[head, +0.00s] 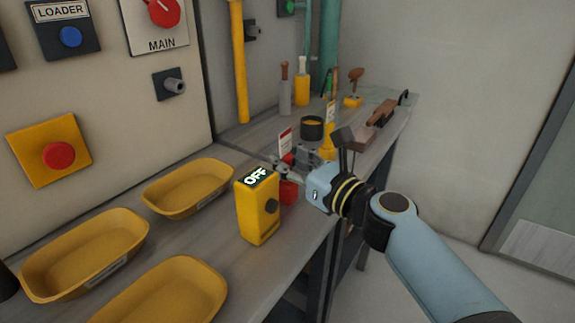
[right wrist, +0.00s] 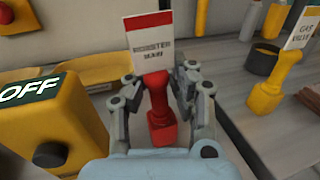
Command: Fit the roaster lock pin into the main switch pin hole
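The roaster lock pin is red with a white tag reading "ROASTER MAIN" (right wrist: 150,45). In the right wrist view the pin (right wrist: 160,122) stands on the bench between the fingers of my right gripper (right wrist: 162,88). The fingers are apart, one on each side, with a gap showing beside the pin. In the head view the pin's red base (head: 289,192) shows behind the yellow OFF box, beside my right gripper (head: 287,168). The main switch (head: 164,12) has a red knob at the top. A grey socket on a black plate (head: 173,86) is below it. My left gripper is out of view.
A yellow OFF box (head: 256,212) stands close left of the right gripper. Yellow trays (head: 190,187) lie along the bench. Beyond are a dark cup (head: 312,128), a yellow gas valve pin (right wrist: 266,95) and several tools. A red button (head: 58,155) is on the wall panel.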

